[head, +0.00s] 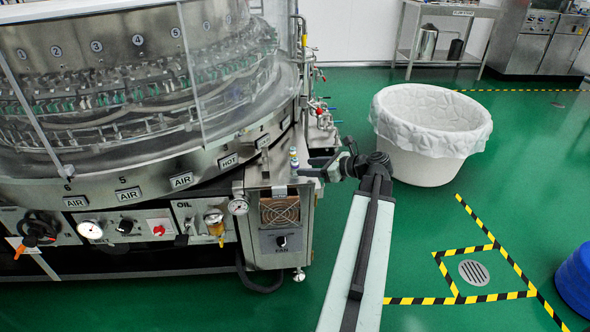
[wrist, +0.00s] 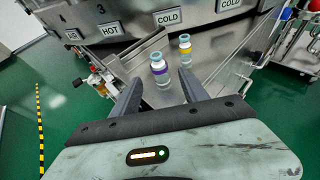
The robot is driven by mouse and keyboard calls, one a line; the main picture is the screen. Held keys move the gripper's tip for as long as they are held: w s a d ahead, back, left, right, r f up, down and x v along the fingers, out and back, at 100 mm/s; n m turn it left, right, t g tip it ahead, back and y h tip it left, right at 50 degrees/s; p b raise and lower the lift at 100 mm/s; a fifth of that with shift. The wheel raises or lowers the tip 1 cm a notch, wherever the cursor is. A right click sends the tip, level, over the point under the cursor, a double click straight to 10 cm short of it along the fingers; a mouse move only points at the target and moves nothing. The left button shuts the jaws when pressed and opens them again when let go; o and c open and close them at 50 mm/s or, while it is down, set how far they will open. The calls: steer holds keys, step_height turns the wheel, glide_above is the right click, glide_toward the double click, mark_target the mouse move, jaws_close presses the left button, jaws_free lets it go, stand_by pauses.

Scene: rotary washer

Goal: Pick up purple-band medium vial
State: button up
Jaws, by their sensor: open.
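The purple-band vial (wrist: 160,71) is clear, with a teal cap and a purple band. It stands upright on a metal ledge in the wrist view. A second vial (wrist: 185,47) with a yellow band stands just behind it to the right. My gripper (wrist: 160,78) is open, with one finger on each side of the purple-band vial's lower part; I cannot tell whether they touch it. In the head view my gripper (head: 312,168) reaches left to the ledge, where a small vial (head: 293,158) shows; I cannot tell which one it is.
The rotary washer (head: 120,150) with its clear guard stands left of the ledge. Valves and pipes (head: 318,115) rise behind it. A white lined bin (head: 432,130) stands to the right. The green floor right of my arm is mostly open.

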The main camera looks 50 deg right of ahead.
mark_target(298, 165)
steer(key=b+x, duration=0.1)
steer(key=x, duration=0.4)
steer(key=shift+b, duration=0.35)
steer(key=shift+r, duration=0.15)
jaws_close()
steer(key=shift+r, duration=0.1)
